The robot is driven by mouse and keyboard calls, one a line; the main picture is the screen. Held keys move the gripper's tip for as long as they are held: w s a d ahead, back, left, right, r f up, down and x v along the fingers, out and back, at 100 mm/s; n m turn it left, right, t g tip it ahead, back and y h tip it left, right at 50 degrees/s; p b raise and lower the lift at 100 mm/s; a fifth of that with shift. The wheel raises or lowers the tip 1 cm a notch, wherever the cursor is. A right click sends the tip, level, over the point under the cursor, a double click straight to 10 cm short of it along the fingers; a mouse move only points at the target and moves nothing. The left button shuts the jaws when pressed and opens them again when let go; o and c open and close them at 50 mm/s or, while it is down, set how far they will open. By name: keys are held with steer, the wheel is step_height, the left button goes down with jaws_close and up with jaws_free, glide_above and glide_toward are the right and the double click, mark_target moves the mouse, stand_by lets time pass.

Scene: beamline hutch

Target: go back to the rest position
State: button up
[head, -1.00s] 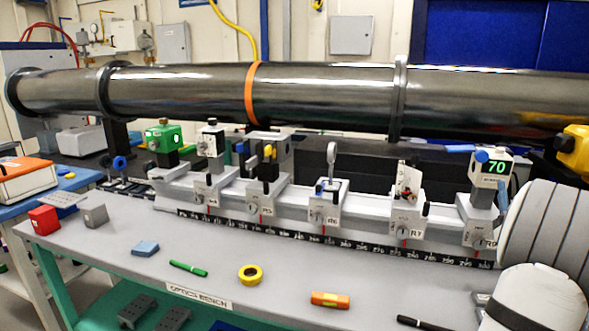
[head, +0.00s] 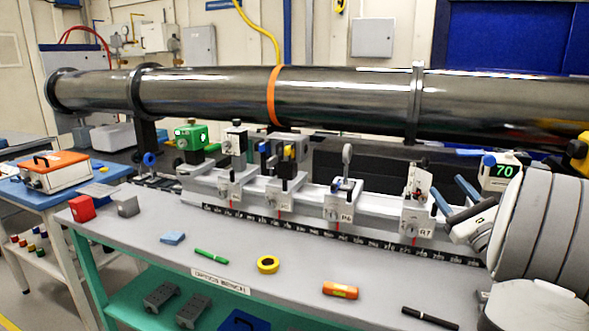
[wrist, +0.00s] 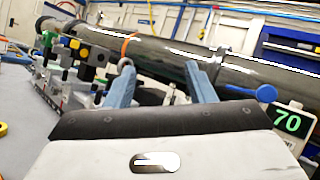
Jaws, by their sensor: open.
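My gripper (head: 454,198) shows at the right of the head view, beside the right end of the optics rail. Its two blue fingers are apart, with nothing between them. In the wrist view my gripper (wrist: 160,85) also has its fingers spread and empty, with the rail and the dark pipe behind. The device with the green "70" display (head: 503,171) stands just right of the fingers in the head view. It also shows at the right edge of the wrist view (wrist: 288,122). My arm hides the right end of the rail.
The grey optics bench (head: 130,235) carries a rail (head: 255,200) with several mounts. A red cube (head: 81,208), yellow tape roll (head: 268,265), orange cylinder (head: 340,290) and black pen (head: 430,318) lie along its front. A dark pipe (head: 200,92) runs above. The bench front has free patches.

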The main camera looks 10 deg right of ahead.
steer(key=w+a+f+n+g+y+p, duration=0.2)
steer(key=a+n+g+y, duration=0.6)
steer(key=a, duration=1.2)
steer(key=s+a+f+n+g+p, duration=0.1)
steer(key=s+a+f+n+g, duration=0.1)
steer(key=s+a+n+g, duration=0.3)
steer(key=s+a+f+n+g+p, duration=0.2)
steer(key=a+g, duration=0.2)
steer(key=a, duration=0.4)
steer(key=s+f+n+g+h+p, duration=0.3)
steer(key=s+n+h+p, duration=0.1)
steer(key=s+n+h, duration=0.6)
steer(key=s+n, duration=0.3)
steer(key=n, duration=0.1)
steer(key=shift+d+f+g+h, duration=0.15)
steer(key=shift+g+h, duration=0.15)
steer(key=shift+h, duration=0.1)
